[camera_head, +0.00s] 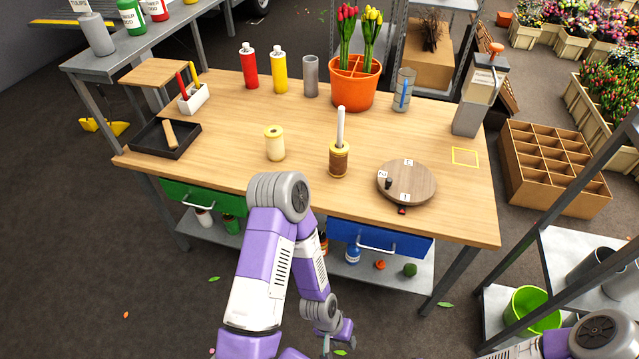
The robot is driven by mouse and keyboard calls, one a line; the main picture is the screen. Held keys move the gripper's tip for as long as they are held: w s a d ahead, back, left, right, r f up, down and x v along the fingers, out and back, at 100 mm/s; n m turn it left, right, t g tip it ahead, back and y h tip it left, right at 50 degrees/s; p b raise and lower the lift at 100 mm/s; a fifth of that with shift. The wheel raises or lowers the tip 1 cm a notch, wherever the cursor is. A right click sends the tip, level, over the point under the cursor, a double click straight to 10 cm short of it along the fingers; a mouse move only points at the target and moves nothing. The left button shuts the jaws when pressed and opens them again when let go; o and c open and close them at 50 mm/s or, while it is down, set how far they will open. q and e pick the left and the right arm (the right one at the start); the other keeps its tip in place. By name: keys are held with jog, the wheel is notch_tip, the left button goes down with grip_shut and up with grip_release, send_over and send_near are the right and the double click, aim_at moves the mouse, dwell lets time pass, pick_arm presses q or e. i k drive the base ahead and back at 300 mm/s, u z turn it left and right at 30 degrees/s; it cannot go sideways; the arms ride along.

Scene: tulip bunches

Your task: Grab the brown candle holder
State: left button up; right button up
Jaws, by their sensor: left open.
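The brown candle holder (339,164) stands upright on the wooden table, near the middle of its front half. It has a gold-coloured rim and a white candle (340,127) stands in it. My left arm reaches up in front of the table and bends down again. My left gripper (337,346) is low at the bottom of the view, below the tabletop and well apart from the holder. It is open, with nothing seen between its fingers. My right gripper is out of view; only part of my right arm shows at the bottom right.
A cream spool-like object (274,144) stands left of the holder. A round wooden turntable (407,185) lies to its right. Behind are a grey cylinder (311,77) and an orange tulip pot (354,86). The table's front edge (232,192) and drawers lie between gripper and tabletop.

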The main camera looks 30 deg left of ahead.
aim_at(338, 158)
jog(key=k, duration=0.3)
jog(key=u, duration=0.95)
